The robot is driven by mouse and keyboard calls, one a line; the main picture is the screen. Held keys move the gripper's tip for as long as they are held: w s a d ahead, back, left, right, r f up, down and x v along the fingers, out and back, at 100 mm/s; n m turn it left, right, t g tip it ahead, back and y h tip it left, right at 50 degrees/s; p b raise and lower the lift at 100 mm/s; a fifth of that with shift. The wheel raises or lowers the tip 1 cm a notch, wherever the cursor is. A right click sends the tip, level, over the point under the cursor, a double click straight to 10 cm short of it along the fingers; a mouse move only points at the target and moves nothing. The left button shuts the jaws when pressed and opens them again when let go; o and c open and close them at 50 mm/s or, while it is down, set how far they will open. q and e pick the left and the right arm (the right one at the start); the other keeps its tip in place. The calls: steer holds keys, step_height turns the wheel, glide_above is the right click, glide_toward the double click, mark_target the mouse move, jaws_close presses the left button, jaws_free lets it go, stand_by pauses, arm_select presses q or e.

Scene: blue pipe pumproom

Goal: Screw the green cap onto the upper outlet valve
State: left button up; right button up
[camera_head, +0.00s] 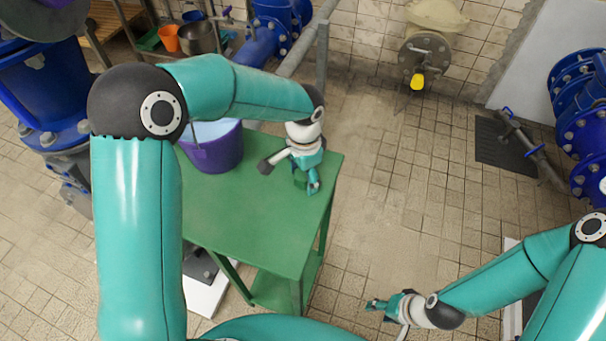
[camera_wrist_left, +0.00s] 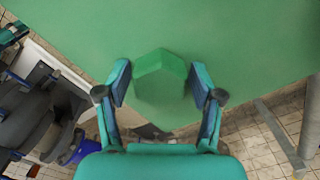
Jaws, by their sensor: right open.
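The green cap (camera_wrist_left: 160,78) is a faceted block on the green table (camera_head: 250,230), close to it in colour. In the left wrist view it sits between the two fingers of my left gripper (camera_wrist_left: 161,90), with a gap at each side. In the head view my left gripper (camera_head: 310,186) points down over the table's right part, and the cap (camera_head: 299,182) is mostly hidden beside it. My right gripper (camera_head: 374,304) is open and empty over the floor at lower right. A flanged pipe end (camera_head: 425,52) with a yellow handle is on the back wall; I cannot tell whether it is the upper outlet valve.
A purple bucket (camera_head: 217,153) stands on the table, left of my left gripper. Blue pipework stands at the left (camera_head: 45,85) and right (camera_head: 585,130). An orange bucket (camera_head: 168,38) and a metal pot (camera_head: 199,38) are at the back. The tiled floor right of the table is clear.

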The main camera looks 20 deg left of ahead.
arm_select(q)
steer(key=shift+s+f, duration=0.2)
steer(key=c, duration=0.7)
steer(key=shift+w+a+r+p, duration=0.1)
steer(key=shift+w+r+p, duration=0.1)
steer(key=shift+r+p, duration=2)
steer(key=shift+r, duration=0.9)
